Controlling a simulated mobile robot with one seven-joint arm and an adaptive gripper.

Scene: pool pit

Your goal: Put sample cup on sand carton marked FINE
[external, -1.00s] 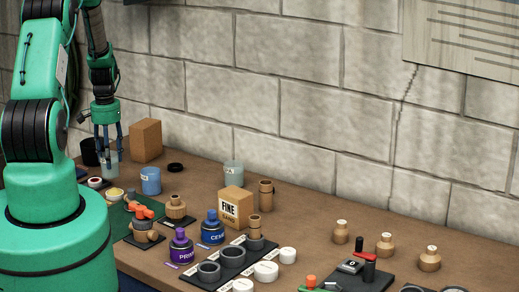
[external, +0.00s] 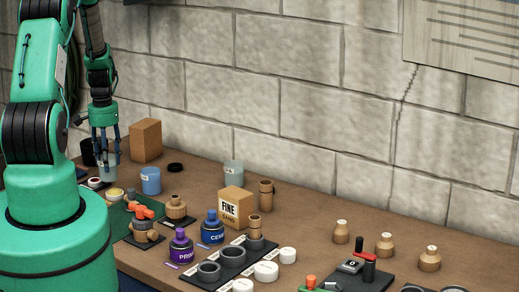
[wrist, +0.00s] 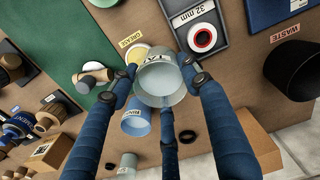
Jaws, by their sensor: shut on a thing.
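A pale translucent cup (wrist: 160,80) with a partly readable label is between the fingers of my gripper (wrist: 163,75) in the wrist view. My gripper is shut on it. In the external view my gripper (external: 106,158) is at the far left of the bench, low over it, with the cup (external: 109,170) partly hidden by the fingers. I cannot tell whether the cup touches the bench. The brown sand carton marked FINE (external: 236,208) stands upright mid-bench, to the right of my gripper, with a bare top. It shows partly in the wrist view (wrist: 50,152).
A blue cup (external: 151,181) stands just right of my gripper, and a plain brown carton (external: 146,141) behind it. Another pale cup (external: 233,173) stands behind the FINE carton, and a wooden piece (external: 266,195) right beside it. Purple (external: 181,248) and blue (external: 212,229) bottles stand in front.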

